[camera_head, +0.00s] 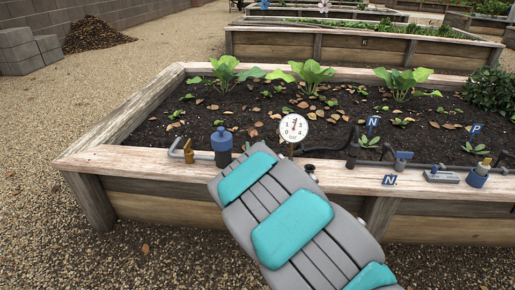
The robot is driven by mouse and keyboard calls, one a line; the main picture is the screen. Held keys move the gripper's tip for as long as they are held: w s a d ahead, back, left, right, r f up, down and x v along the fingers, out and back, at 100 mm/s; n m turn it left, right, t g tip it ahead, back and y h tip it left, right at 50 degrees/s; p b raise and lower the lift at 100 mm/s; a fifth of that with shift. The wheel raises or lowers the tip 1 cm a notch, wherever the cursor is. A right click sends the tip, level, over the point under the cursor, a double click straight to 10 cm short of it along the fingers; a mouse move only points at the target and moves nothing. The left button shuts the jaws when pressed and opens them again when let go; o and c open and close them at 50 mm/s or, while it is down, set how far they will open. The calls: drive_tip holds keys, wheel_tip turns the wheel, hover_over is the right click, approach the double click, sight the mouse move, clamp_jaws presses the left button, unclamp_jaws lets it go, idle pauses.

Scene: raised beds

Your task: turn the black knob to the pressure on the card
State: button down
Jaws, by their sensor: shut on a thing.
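A round white gauge (293,127) marked in bar stands upright on a brass stem at the bed's front rail. Its needle is too small to read exactly. My grey arm with teal pads reaches up from the bottom right and covers part of the rail below the gauge. My gripper's fingers are hidden behind it. A small dark rounded piece (310,168) shows just right of the arm; I cannot tell if it is the black knob. A grey plate with small print (441,177) lies on the rail at the right; its text is unreadable and I cannot tell if it is the card.
Another blue fitting (478,176) is at the right. Plants grow behind. Gravel (60,225) at the left is clear.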

drive_tip(key=shift+a+r+n+y+p, duration=0.15)
drive_tip(key=shift+n+y+p, duration=0.3)
drive_tip(key=shift+y, duration=0.35)
drive_tip(key=shift+g, duration=0.3)
drive_tip(key=shift+c, duration=1.5)
unclamp_jaws()
